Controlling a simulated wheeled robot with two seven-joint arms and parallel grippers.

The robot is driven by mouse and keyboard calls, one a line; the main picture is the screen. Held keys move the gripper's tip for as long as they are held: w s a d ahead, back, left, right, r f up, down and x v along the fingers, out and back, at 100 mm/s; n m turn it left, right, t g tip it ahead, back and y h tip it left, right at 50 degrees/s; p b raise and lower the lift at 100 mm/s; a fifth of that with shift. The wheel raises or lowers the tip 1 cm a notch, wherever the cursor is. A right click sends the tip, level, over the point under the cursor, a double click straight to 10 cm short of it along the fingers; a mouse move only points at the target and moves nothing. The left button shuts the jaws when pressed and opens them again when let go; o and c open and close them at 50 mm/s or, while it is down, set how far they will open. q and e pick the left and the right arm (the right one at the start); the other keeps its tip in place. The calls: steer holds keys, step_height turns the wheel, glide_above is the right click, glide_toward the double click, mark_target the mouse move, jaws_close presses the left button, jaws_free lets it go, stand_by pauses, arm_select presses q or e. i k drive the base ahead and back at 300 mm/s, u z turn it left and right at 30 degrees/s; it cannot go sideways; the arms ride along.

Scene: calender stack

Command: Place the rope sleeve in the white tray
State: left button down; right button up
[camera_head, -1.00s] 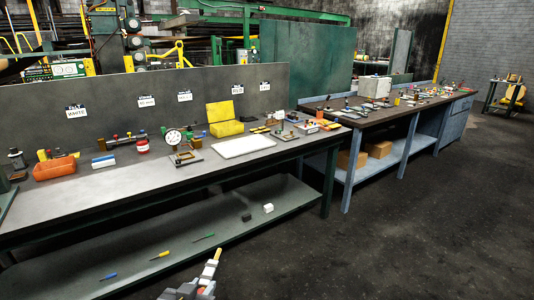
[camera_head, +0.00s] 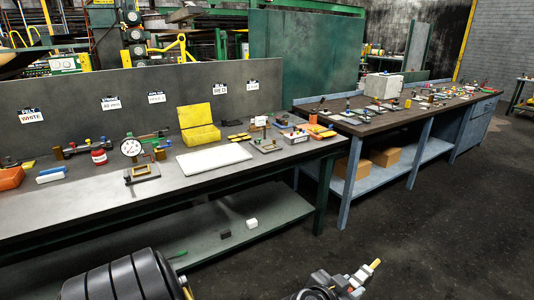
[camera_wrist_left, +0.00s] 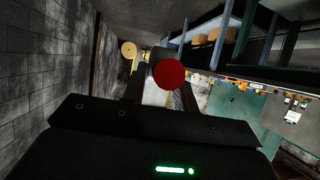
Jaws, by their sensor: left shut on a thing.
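The white tray (camera_head: 214,158) lies flat on the grey workbench, beside the yellow open case. My left gripper (camera_head: 364,274) is low at the bottom of the head view, in front of the bench and well apart from the tray. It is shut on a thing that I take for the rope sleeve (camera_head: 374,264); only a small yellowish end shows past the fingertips. In the left wrist view a round red end (camera_wrist_left: 168,74) shows between the fingers and hides what lies behind it. My right gripper is out of view.
The workbench (camera_head: 75,199) carries a dial gauge (camera_head: 131,148), a yellow case (camera_head: 199,129) and small fixtures close around the tray. The lower shelf holds a white block (camera_head: 252,223) and a black block. A second bench (camera_head: 400,124) stands to the right. Dark floor between is clear.

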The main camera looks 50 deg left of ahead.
mark_target(212, 156)
steer(key=u, duration=0.05)
steer(key=i, duration=1.05)
steer(key=u, duration=1.05)
steer(key=i, duration=0.8)
steer(key=u, duration=0.95)
